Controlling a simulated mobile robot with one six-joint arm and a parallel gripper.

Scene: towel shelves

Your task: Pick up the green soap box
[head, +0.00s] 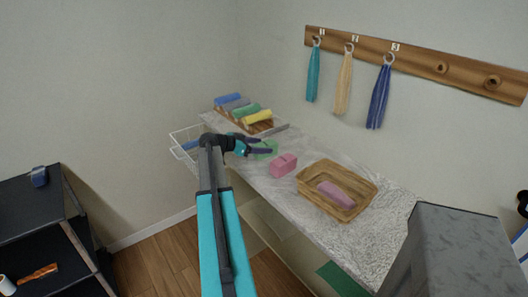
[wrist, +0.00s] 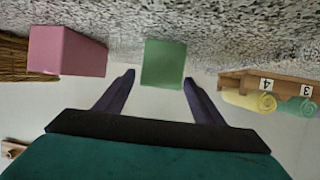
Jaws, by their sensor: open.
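The green soap box (head: 264,154) lies on the grey stone counter, mostly hidden behind my gripper (head: 262,146) in the head view. In the wrist view, the green soap box (wrist: 163,62) shows whole and lies ahead of my gripper (wrist: 159,79), roughly centred between the two dark fingertips. The fingers are spread and nothing is held. I cannot tell from the wrist view whether the fingertips reach the box's sides.
A pink box (head: 283,165) sits close by, also in the wrist view (wrist: 66,51). Rolled towels (head: 245,108) lie in a wooden rack behind. A white wire basket (head: 184,155) hangs at the counter's left end.

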